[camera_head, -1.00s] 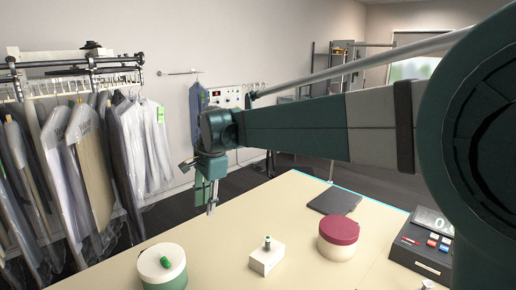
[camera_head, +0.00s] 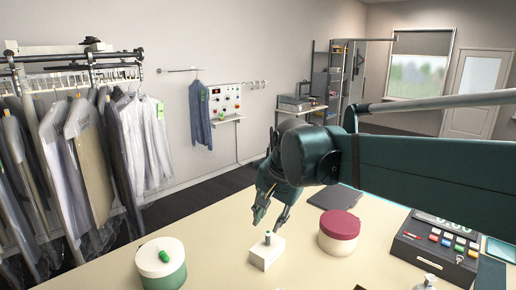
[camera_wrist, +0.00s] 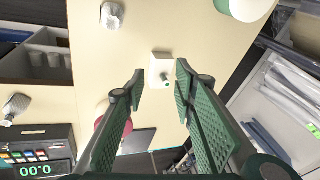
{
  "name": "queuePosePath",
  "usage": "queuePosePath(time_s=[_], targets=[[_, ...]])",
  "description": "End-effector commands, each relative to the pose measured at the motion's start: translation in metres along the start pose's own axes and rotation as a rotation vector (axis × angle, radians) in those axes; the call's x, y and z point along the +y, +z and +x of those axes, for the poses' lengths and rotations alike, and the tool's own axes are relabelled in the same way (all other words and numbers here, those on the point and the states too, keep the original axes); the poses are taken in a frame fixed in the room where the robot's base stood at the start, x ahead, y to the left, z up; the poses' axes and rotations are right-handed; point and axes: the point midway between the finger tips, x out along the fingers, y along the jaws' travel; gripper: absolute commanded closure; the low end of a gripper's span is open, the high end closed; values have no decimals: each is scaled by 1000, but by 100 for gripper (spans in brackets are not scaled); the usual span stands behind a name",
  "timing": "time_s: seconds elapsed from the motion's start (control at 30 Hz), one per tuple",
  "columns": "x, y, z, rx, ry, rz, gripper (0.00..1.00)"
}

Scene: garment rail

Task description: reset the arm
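My gripper (camera_head: 270,215) is in the air above the table, pointing down, just above and behind a small white block with a grey-green peg (camera_head: 266,252). In the wrist view my gripper (camera_wrist: 158,90) has its two green fingers spread wide, with nothing between them. The white block (camera_wrist: 161,66) shows beyond the fingertips there, and it appears apart from them.
A garment rail (camera_head: 75,75) with bagged clothes stands left.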

Motion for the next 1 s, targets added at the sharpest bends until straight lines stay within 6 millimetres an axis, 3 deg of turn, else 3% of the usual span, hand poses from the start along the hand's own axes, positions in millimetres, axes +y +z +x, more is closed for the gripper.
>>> queuePosePath(time_s=[0.47, 1.0], targets=[[109, 23, -1, 102, -14, -189, 72], [221, 65, 18, 219, 8, -408, 72]])
